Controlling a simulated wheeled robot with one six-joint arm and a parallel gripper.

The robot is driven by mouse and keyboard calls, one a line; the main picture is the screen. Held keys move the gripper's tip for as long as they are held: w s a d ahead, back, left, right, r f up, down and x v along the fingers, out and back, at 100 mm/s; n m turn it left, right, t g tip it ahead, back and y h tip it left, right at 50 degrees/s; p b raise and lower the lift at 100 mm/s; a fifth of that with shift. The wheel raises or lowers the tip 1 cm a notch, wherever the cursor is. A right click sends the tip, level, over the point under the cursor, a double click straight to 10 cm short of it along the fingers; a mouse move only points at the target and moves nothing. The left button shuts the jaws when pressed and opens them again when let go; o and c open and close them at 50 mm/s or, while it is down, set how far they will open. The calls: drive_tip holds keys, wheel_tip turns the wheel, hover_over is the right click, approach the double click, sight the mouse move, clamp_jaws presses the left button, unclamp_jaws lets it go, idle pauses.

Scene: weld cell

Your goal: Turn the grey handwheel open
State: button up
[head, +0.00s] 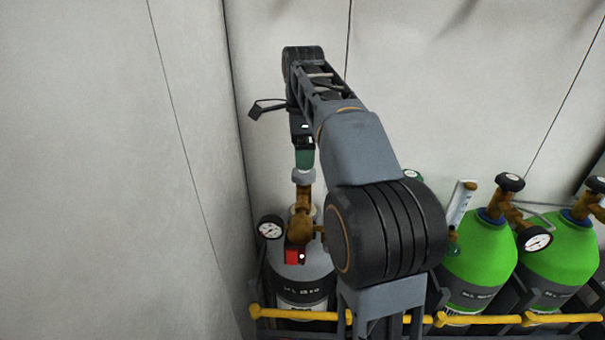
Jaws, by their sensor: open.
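The grey handwheel (304,176) sits on top of the brass valve (303,211) of a grey gas cylinder (291,275) at the lower middle of the head view. My gripper (304,160) points down from my arm, directly above the handwheel. Its green fingertips are open and appear at or just over the top of the wheel. I cannot tell whether they touch it or stand around it. The far side of the wheel and the gap between the fingers are hidden.
A pressure gauge (270,228) and a red part (296,254) are on the grey cylinder's valve. Green cylinders (478,260) with black handwheels stand to the right. A yellow rail (480,320) runs in front. Pale walls close in behind and left.

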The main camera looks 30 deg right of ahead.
sight(304, 177)
drive_tip(key=shift+f, duration=2.8)
drive_tip(key=c, duration=0.9)
